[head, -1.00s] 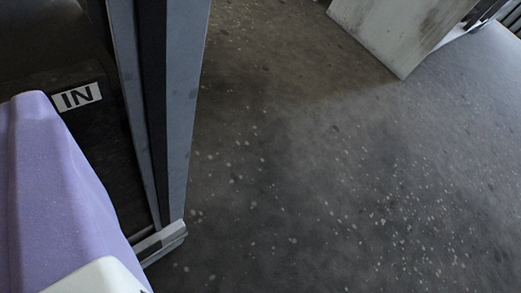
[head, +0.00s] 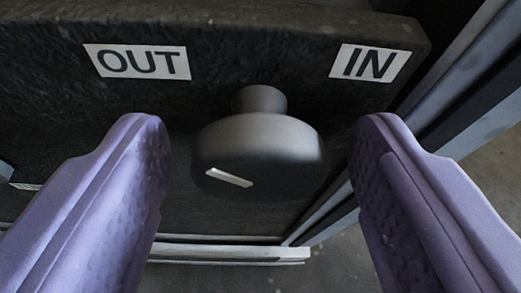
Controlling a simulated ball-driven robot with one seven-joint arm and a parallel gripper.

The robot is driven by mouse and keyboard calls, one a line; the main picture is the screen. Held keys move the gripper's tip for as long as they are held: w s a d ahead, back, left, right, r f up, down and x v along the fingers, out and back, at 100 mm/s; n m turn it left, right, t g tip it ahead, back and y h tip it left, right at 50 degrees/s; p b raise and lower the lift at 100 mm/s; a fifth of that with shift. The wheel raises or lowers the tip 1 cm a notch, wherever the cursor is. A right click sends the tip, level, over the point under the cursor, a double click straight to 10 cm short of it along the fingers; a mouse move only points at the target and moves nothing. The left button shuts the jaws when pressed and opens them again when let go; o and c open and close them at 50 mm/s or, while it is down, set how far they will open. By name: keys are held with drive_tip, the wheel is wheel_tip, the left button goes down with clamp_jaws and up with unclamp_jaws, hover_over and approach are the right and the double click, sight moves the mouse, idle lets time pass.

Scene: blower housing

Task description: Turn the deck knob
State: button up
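The deck knob (head: 259,150) is a dark grey round knob on a short stem in the middle of the head view. A pale mark on its face sits toward the lower left. It sticks out from a dark panel (head: 235,50) with an OUT label (head: 137,62) on the left and an IN label (head: 370,63) on the right. My gripper (head: 260,155) is open, with one purple finger on each side of the knob. Gaps show between both fingers and the knob, so neither appears to touch it.
A grey metal frame post (head: 455,110) runs along the right side of the panel. A pale rail (head: 230,250) crosses below the knob. Speckled dark floor (head: 340,265) shows beneath and at the right.

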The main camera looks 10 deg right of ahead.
drive_tip(key=c, duration=1)
drive_tip(key=m+y, duration=0.1)
drive_tip(key=m+p, duration=0.1)
drive_tip(key=shift+d+m+y, duration=0.25)
drive_tip(key=shift+m+y, duration=0.15)
drive_tip(key=m+y, duration=0.1)
drive_tip(key=m, duration=0.1)
drive_tip(key=m+y+b, duration=0.1)
drive_tip(key=shift+d+f+m+t+y, duration=0.1)
drive_tip(key=shift+f+m+t+y, duration=0.05)
drive_tip(key=shift+m+t+y, duration=0.2)
drive_tip(key=shift+m, duration=0.25)
drive_tip(key=o, duration=1.1)
drive_tip(key=shift+c, duration=0.2)
